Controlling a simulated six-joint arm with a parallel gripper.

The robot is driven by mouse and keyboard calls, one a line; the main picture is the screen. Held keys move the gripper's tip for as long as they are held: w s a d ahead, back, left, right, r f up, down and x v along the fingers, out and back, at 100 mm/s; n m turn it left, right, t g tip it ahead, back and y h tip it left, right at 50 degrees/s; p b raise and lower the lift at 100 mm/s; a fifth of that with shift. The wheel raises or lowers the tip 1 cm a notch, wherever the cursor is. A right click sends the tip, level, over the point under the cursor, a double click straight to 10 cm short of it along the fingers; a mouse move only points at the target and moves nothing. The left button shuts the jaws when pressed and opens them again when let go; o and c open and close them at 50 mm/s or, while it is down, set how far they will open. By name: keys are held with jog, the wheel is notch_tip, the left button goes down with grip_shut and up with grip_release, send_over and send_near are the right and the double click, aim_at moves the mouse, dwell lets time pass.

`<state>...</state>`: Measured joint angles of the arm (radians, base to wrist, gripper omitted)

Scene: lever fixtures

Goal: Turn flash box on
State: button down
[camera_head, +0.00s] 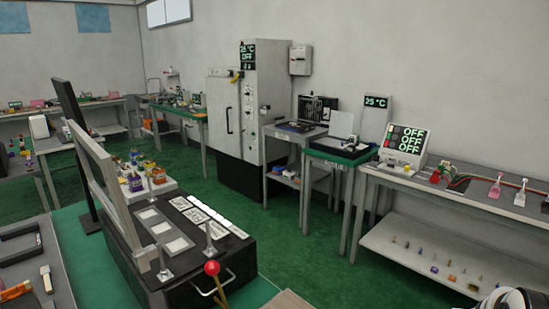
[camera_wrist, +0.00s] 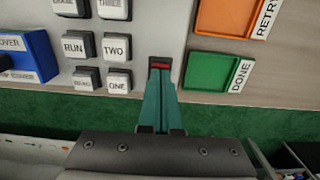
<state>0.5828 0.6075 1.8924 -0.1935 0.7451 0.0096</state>
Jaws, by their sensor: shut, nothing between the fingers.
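In the wrist view a grey panel (camera_wrist: 182,12), which looks like the flash box, carries white buttons marked RUN (camera_wrist: 75,45), TWO (camera_wrist: 116,47) and ONE (camera_wrist: 118,84). A small red switch (camera_wrist: 160,66) sits in a dark slot near its lower edge. My gripper (camera_wrist: 159,76) is shut, its teal fingers together with tips at or just below the red switch. I cannot tell if they touch it, and the fingers hide part of the slot. I cannot make out this panel or the fingers in the head view.
Beside the panel lie an orange RETRY tray (camera_wrist: 226,15), a green DONE tray (camera_wrist: 213,71) and a blue block (camera_wrist: 30,55). The head view shows a black box with a red-knobbed lever (camera_head: 212,268), a display reading OFF (camera_head: 405,140) and benches along the walls.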

jog(key=shift+f, duration=0.3)
notch_tip(320, 180, up, 6)
jog(key=shift+r, duration=0.1)
jog(key=shift+a+r, duration=0.1)
jog(key=shift+r, duration=0.45)
jog(key=s+a+r+n, duration=0.1)
jog(key=s+a+r, duration=0.3)
jog(key=a, duration=0.5)
jog(key=s+a+r+n+y, duration=0.1)
jog(key=s+a+r, duration=0.1)
jog(key=s+a, duration=0.5)
jog(key=s+a+r+n, duration=0.1)
jog(key=s+a+r, duration=0.2)
jog(key=s+a, duration=0.5)
jog(key=shift+s+a+r+y, duration=0.15)
jog(key=shift+s+a+y, duration=0.15)
jog(key=shift+s+y, duration=0.1)
jog(key=shift+w, duration=0.15)
